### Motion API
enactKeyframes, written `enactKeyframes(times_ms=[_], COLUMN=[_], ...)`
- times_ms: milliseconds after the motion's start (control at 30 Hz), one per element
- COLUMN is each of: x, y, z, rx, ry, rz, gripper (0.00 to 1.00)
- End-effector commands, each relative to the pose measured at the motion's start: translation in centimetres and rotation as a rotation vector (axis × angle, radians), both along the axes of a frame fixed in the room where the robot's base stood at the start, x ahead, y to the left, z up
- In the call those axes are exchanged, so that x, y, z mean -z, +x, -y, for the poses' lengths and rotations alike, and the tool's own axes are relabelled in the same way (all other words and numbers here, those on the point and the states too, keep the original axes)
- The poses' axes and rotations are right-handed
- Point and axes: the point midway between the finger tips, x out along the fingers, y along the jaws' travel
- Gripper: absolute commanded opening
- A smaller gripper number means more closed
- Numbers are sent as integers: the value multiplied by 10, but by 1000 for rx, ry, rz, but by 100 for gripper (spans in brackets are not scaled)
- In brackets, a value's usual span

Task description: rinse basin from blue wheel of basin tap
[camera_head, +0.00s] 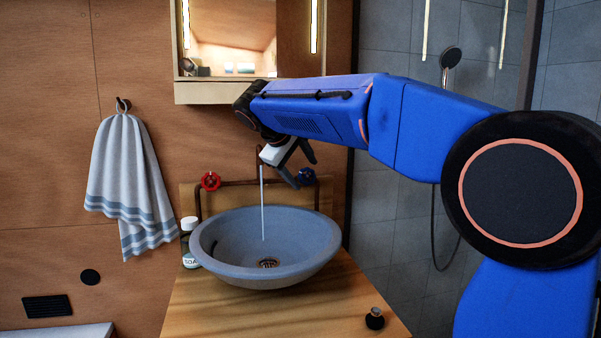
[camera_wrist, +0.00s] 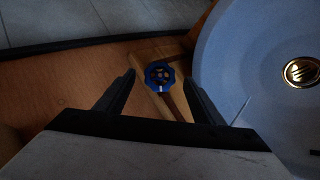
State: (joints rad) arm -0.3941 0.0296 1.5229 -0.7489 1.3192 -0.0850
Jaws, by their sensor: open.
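The grey-blue basin (camera_head: 230,240) stands on the wooden counter, and part of it shows at the right of the wrist view (camera_wrist: 235,60). A thin pale stream of water (camera_head: 263,205) falls into it near the drain (camera_head: 268,263). The blue wheel (camera_head: 306,176) is on the right of the copper tap pipes (camera_head: 240,183), partly behind my gripper. In the wrist view the blue wheel (camera_wrist: 160,77) lies ahead, between and beyond my open fingertips. A red wheel (camera_head: 210,181) is on the left. My gripper (camera_head: 304,168) is open and empty, close to the blue wheel.
A soap bottle (camera_head: 189,243) stands left of the basin. A small dark-topped stopper (camera_head: 374,318) stands at the counter's front right. A striped towel (camera_head: 130,185) hangs on the left wall. A mirror cabinet (camera_head: 240,92) is above the tap, and a tiled shower is at right.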

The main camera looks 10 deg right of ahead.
Motion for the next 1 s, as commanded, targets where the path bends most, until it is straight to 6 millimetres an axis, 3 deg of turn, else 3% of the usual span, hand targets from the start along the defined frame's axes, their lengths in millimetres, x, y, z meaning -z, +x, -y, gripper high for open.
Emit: enactKeyframes(times_ms=[700, 1000], x=[-96, -114], y=[-67, -80], z=[-71, -84], rx=[-3, -2], ry=[1, -1], rz=[1, 1], gripper=[62, 62])
